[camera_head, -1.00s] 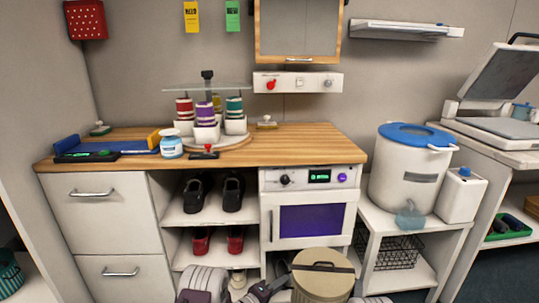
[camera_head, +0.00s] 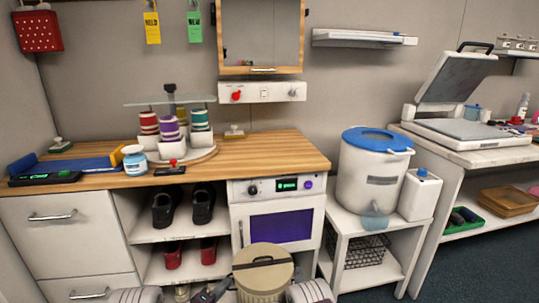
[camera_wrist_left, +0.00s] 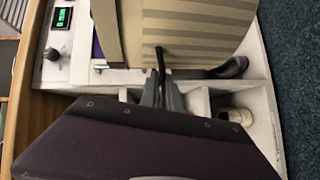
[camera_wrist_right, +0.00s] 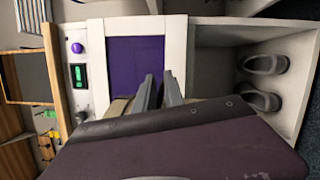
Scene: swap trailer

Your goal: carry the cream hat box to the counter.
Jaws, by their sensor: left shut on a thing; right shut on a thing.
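The cream hat box (camera_head: 263,284), round with a dark band across its lid, is low at the bottom of the head view, in front of the oven. My left gripper (camera_head: 222,289) is at its left side; in the left wrist view the fingers (camera_wrist_left: 161,92) are shut at the box (camera_wrist_left: 195,35). My right gripper's fingers (camera_wrist_right: 159,92) are shut on the box, of which only a small part (camera_wrist_right: 118,107) shows in the right wrist view. The counter (camera_head: 290,150) has a wooden top, higher than the box.
On the counter, a carousel of spools (camera_head: 172,130), a white jar (camera_head: 134,160) and a blue tray (camera_head: 75,165) fill the left and middle. The wooden top's right part is clear. A white bin with a blue lid (camera_head: 372,175) stands to the right.

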